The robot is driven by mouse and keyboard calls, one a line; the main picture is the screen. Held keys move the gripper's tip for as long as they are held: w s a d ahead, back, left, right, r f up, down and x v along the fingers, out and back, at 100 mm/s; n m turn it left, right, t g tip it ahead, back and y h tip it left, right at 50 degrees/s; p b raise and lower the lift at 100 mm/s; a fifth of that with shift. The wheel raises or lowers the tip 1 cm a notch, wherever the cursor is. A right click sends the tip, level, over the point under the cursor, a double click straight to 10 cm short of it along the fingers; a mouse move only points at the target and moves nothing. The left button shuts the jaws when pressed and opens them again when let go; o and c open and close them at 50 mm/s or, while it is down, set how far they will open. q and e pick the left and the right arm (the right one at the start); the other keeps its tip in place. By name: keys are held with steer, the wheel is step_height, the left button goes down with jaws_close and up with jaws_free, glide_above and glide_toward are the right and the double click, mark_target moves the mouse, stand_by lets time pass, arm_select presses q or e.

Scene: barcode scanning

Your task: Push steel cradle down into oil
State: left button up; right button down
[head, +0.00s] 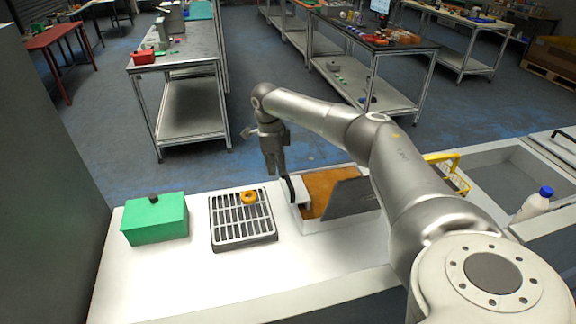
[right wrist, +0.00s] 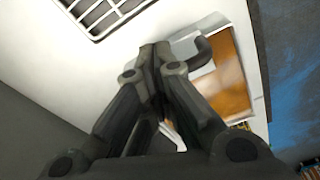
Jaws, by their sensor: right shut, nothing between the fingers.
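A white-walled bath (head: 308,227) holds orange-brown oil (head: 330,183), which also shows in the right wrist view (right wrist: 228,85). A pale steel piece at the bath's left end, likely the cradle, has a dark curved handle (head: 289,188). That handle also shows in the right wrist view (right wrist: 203,52), just right of my fingertips. A grey metal plate (head: 350,199) slants over the front of the bath. How deep the cradle sits is hard to tell. My right gripper (head: 274,168) is shut and empty, pointing down beside the handle. My left gripper is out of view.
A slatted rack (head: 243,225) with an orange ring (head: 248,197) lies left of the bath. A green box (head: 156,220) with a dark knob stands farther left. A yellow wire basket (head: 450,174) and a blue-capped white bottle (head: 534,204) are on the right.

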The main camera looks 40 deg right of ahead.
step_height(320, 180, up, 12)
steer(key=w+a, duration=0.1)
steer(key=shift+f, duration=0.1)
stand_by(1.2)
